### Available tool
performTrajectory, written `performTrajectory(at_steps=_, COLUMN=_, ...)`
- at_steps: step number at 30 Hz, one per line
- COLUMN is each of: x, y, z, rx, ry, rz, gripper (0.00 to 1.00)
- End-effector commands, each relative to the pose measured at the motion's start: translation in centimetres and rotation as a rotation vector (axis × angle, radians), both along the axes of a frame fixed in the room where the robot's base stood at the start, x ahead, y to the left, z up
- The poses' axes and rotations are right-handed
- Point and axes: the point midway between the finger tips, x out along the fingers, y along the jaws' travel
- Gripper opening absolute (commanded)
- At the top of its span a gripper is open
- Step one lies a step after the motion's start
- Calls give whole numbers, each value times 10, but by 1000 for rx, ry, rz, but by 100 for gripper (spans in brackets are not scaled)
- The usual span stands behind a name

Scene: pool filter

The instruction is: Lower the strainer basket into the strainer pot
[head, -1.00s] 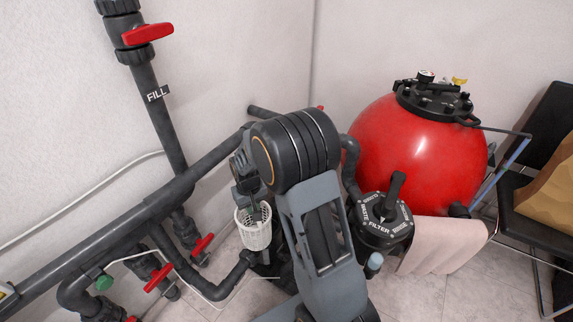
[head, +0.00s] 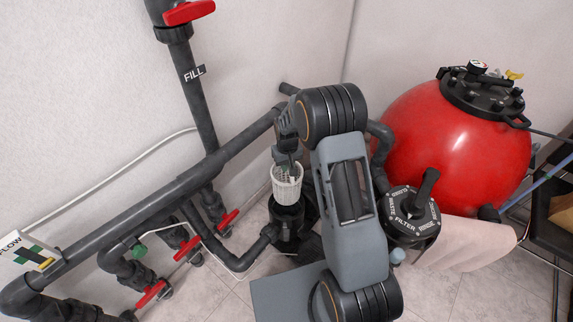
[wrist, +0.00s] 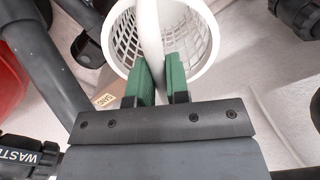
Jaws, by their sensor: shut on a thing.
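The strainer basket (head: 287,184) is a white mesh cup; in the head view it hangs upright under my gripper (head: 289,158). In the wrist view the green-padded fingers of my gripper (wrist: 158,82) are shut on the white handle of the basket (wrist: 197,45). The strainer pot (head: 287,222) is a dark round body on the pipework, with its top just below the basket in the head view. Whether the basket's lower end is over or inside the pot's mouth I cannot tell. The basket partly hides the pot's opening.
Dark pipes with red valve handles (head: 187,248) run left of the pot. A black multiport valve (head: 410,215) and a red filter tank (head: 455,140) stand to the right. A white wall is behind.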

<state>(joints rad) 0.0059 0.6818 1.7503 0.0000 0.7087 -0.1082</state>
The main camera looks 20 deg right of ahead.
Motion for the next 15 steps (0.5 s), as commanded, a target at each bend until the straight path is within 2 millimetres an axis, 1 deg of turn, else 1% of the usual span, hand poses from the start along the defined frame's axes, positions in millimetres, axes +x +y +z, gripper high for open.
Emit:
performTrajectory(at_steps=8, x=0, y=1, z=-16, rx=0, ry=1, rz=2, gripper=0)
performTrajectory(at_steps=15, x=0, y=2, z=-37, rx=0, ry=-1, rz=3, gripper=0)
